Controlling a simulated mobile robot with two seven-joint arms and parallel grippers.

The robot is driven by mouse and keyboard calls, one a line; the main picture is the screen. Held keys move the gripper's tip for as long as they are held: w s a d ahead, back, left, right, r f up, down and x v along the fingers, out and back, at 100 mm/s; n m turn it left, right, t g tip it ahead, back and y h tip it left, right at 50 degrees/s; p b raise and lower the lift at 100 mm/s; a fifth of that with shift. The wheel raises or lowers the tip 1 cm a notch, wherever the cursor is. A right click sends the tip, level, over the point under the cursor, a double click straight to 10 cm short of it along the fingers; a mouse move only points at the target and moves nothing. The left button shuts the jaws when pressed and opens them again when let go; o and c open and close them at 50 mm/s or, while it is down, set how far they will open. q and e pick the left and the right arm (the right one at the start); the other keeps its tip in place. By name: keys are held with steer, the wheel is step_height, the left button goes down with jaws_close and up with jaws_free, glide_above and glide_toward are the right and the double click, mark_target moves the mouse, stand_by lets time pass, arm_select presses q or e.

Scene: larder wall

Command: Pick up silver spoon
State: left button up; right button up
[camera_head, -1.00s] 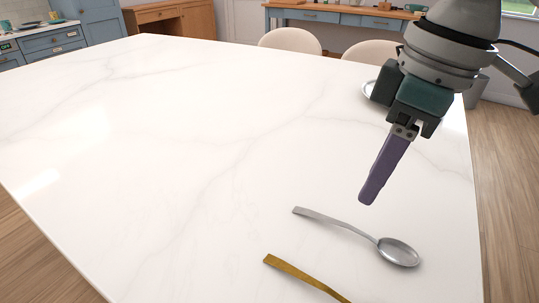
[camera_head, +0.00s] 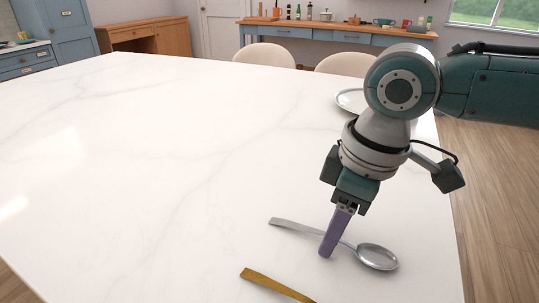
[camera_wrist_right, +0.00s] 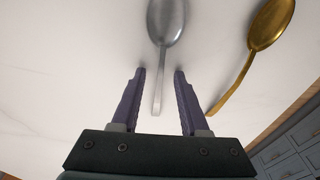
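The silver spoon (camera_head: 377,257) lies on the white marble table, its bowl to the right and its handle to the left. My right gripper (camera_head: 327,252) is just over its handle in the head view. In the right wrist view, the spoon (camera_wrist_right: 165,24) has its handle running between the two purple fingers of my right gripper (camera_wrist_right: 160,72). The fingers are apart, with a gap on both sides of the handle. Whether the fingertips touch the table cannot be told. My left gripper is in no view.
A gold spoon (camera_wrist_right: 268,26) lies beside the silver one, and its handle (camera_head: 275,284) shows at the bottom of the head view. A plate (camera_head: 350,101) sits at the table's far right, partly behind my arm. The left of the table (camera_head: 120,150) is clear.

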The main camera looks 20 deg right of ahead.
jaws_close()
stand_by(0.6)
